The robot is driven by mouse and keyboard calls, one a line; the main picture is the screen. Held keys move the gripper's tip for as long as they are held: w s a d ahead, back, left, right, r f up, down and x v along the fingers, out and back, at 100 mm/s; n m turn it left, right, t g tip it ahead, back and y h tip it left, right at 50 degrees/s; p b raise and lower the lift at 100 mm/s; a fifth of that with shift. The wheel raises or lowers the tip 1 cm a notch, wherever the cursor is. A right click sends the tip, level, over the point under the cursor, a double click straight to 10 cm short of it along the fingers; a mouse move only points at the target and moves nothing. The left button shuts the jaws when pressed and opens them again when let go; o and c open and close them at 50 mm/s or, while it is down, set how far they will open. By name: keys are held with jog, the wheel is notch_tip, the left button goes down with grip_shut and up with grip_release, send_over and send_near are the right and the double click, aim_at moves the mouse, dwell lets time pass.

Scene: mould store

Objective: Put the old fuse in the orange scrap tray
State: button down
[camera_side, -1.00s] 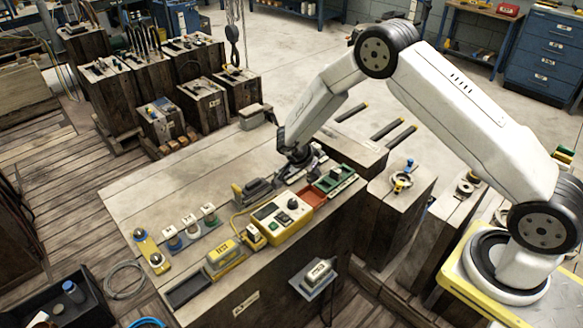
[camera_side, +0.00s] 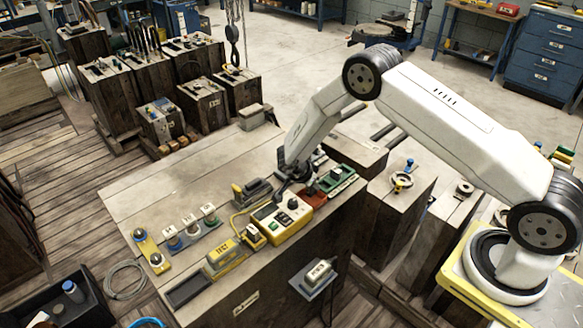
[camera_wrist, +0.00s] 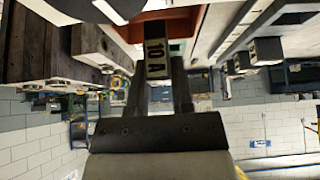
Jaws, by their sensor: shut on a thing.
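My gripper (camera_wrist: 157,78) is shut on the old fuse (camera_wrist: 156,58), a dark block with a pale label reading 10 A, held between its two fingers. The orange scrap tray (camera_wrist: 184,14) shows behind the far end of the fuse at the top of the wrist view. In the side view the tray (camera_side: 319,197) lies on the bench between the yellow tester and a green board, partly hidden by my wrist. My gripper is low at the tray there. The fuse cannot be made out in the side view, and I cannot tell whether it touches the tray.
The yellow tester (camera_side: 281,217) stands just left of the tray, and the green board (camera_side: 339,179) just right. A dark grey device (camera_side: 252,191) and labelled pieces on a strip (camera_side: 191,231) stand further left. The back left of the bench (camera_side: 190,175) is clear.

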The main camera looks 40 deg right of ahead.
jog(key=shift+f, duration=1.15)
jog(key=shift+c, duration=2)
grip_release()
jog(key=shift+o, duration=0.2)
jog(key=shift+o, duration=1.3)
jog(key=shift+r, duration=0.15)
jog(key=shift+r, duration=3.85)
